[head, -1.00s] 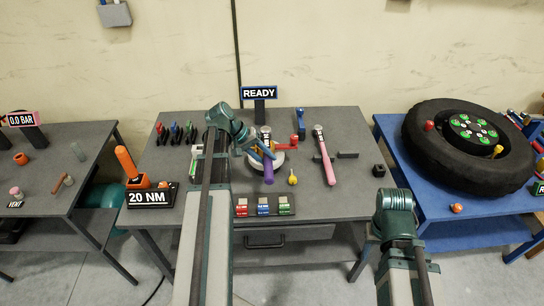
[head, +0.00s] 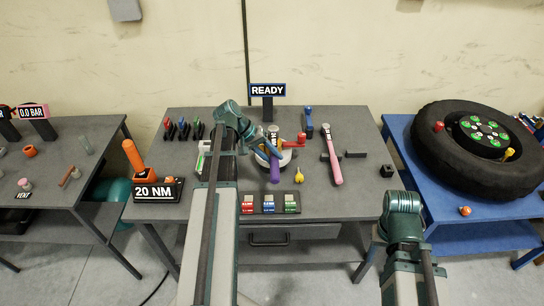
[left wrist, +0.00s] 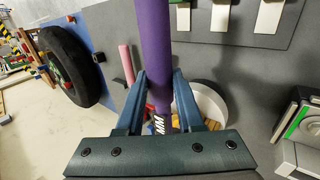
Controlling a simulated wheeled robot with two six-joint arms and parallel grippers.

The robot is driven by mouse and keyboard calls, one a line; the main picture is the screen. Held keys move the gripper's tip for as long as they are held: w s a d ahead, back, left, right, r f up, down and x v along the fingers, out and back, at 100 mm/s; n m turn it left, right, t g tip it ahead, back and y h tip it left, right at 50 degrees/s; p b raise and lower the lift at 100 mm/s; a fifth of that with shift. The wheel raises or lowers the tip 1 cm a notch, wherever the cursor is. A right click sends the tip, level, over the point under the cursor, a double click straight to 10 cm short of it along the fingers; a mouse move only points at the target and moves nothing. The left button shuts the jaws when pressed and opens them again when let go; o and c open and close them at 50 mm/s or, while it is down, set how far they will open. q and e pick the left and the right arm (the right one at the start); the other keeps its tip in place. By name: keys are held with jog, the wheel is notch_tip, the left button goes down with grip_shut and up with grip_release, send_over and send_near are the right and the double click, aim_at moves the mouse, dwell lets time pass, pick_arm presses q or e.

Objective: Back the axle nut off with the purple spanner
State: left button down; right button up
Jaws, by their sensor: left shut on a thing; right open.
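The purple spanner (head: 275,172) has its handle pointing towards the front edge of the grey bench. Its far end reaches the white round hub (head: 287,157) with yellow parts on it. My left gripper (head: 262,151) is shut on the spanner. In the left wrist view the purple handle (left wrist: 155,40) passes between the two fingers (left wrist: 159,105), and part of the white hub (left wrist: 211,100) shows behind the right finger. I cannot make out the axle nut or whether the spanner's jaw sits on it. My right arm shows at the lower right, but its fingers do not.
A pink-handled tool (head: 332,158) lies right of the hub, with a small yellow item (head: 299,176) between. A tray of coloured blocks (head: 270,204) lies in front. A "READY" sign (head: 268,90) stands behind; a "20 NM" unit (head: 154,191) is left. A tyre (head: 475,150) lies on the blue table.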

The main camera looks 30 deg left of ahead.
pick_arm(q)
jog(key=shift+f+b, duration=0.75)
jog(key=shift+f, duration=0.05)
jog(key=shift+w+d+n, duration=0.25)
jog(key=shift+d+n, duration=0.15)
jog(key=shift+d, duration=0.15)
jog(key=w+d+n+t+y, duration=0.3)
jog(key=w+d+n+y, duration=0.1)
jog(key=w+d+n, duration=0.2)
jog(key=shift+w+n, duration=0.9)
jog(key=shift+w, duration=0.05)
dwell(0.4)
jog(key=shift+s+a, duration=0.1)
jog(key=shift+s+a+m, duration=0.2)
jog(key=shift+s+m, duration=0.2)
jog(key=shift+s, duration=0.05)
